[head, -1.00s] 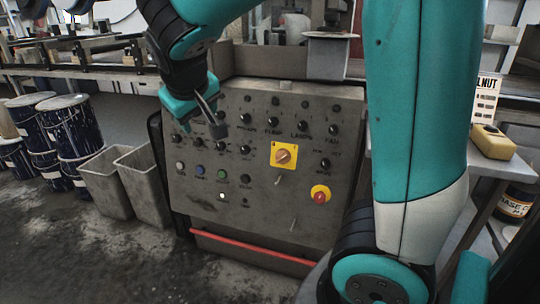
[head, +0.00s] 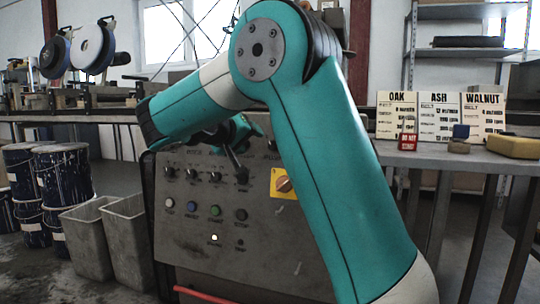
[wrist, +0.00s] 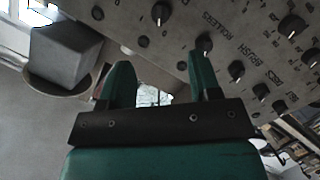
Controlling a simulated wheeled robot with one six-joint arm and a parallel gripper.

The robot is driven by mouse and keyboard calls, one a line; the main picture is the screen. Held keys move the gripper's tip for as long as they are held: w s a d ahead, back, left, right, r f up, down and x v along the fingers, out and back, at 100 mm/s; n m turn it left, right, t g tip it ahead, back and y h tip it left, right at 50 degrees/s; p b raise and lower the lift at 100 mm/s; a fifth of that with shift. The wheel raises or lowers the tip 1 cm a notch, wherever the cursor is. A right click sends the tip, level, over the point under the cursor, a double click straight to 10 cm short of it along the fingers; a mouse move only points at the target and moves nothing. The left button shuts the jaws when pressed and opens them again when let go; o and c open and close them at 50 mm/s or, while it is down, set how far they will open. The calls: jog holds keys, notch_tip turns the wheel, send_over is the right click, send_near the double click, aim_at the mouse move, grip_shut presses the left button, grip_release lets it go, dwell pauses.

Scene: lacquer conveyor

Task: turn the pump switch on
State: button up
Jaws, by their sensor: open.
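The grey control panel (head: 185,245) stands ahead, and my arm hides much of its upper right, including the PUMP label. In the wrist view the panel appears upside down. The pump switch (wrist: 160,12), judged by its place beside the ROLLERS knob (wrist: 204,44), is a black rotary knob at the top edge; its label is out of frame and its setting is unclear. A dark round lamp (wrist: 143,41) sits beside it. My gripper (wrist: 160,62) is open and empty, its fingers apart, close to the panel's upper edge. I cannot tell whether it touches anything.
Other knobs, labelled BRUSH and the like, crowd the panel near the ROLLERS knob. A yellow plate with an orange rotary switch (head: 284,184) is partly behind my arm. Grey bins (head: 85,245) and dark drums (head: 65,180) stand left. A side table (head: 425,157) stands right.

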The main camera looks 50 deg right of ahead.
aim_at(271, 145)
jog(key=b+x, duration=0.3)
jog(key=x, duration=0.9)
jog(key=shift+d+f+b, duration=0.1)
jog(key=shift+d+b, duration=0.15)
jog(key=shift+b, duration=0.1)
jog(key=c, duration=0.9)
